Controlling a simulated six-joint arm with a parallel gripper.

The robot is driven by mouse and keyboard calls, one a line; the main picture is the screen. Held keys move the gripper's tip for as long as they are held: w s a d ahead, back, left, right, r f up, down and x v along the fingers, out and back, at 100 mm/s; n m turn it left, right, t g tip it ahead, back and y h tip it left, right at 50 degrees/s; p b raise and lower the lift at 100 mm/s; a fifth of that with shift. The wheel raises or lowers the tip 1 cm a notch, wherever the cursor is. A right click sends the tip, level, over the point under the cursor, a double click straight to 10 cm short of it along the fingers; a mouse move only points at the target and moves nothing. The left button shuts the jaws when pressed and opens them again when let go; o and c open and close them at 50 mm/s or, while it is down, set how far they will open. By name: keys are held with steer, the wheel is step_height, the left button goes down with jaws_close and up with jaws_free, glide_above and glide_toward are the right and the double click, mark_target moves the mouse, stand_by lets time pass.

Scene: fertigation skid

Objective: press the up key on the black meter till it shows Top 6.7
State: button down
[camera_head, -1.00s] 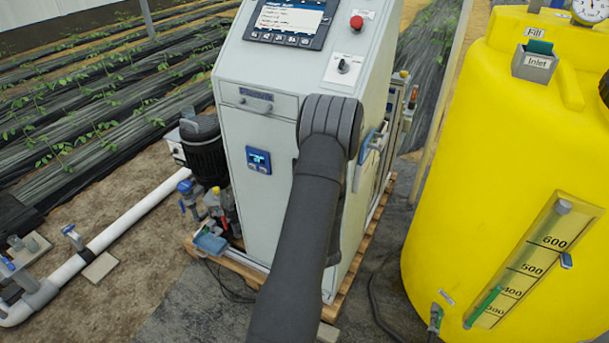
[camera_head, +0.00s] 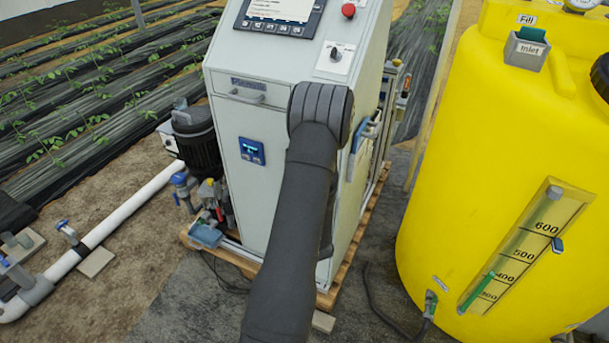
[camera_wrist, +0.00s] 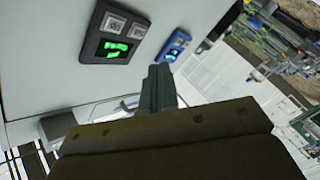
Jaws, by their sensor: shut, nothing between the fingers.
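The black meter (camera_wrist: 113,38) is on the pale cabinet face in the wrist view, tilted in the picture. It has a lit green display (camera_wrist: 115,50), too blurred to read, and two grey keys (camera_wrist: 126,27) along its upper side; their marks are unclear. My gripper (camera_wrist: 157,72) is shut and empty, pointing toward the panel, just below and right of the black meter. I see no contact with a key. In the head view my own arm hides the gripper, and I cannot make out the black meter there.
A blue meter (camera_wrist: 173,46) sits right of the black one; a blue meter also shows on the cabinet front (camera_head: 251,151). A screen (camera_head: 280,14), red button (camera_head: 348,10) and knob (camera_head: 335,54) are higher up. A yellow tank (camera_head: 470,150) stands to the right.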

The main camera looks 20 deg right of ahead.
steer(key=w+d, duration=0.4)
steer(key=shift+w+d, duration=0.3)
stand_by(2.0)
steer(key=shift+w+d, duration=0.3)
steer(key=shift+w+d, duration=0.25)
stand_by(0.8)
steer(key=shift+s+a, duration=0.55)
steer(key=shift+s+a, duration=1.75)
stand_by(0.4)
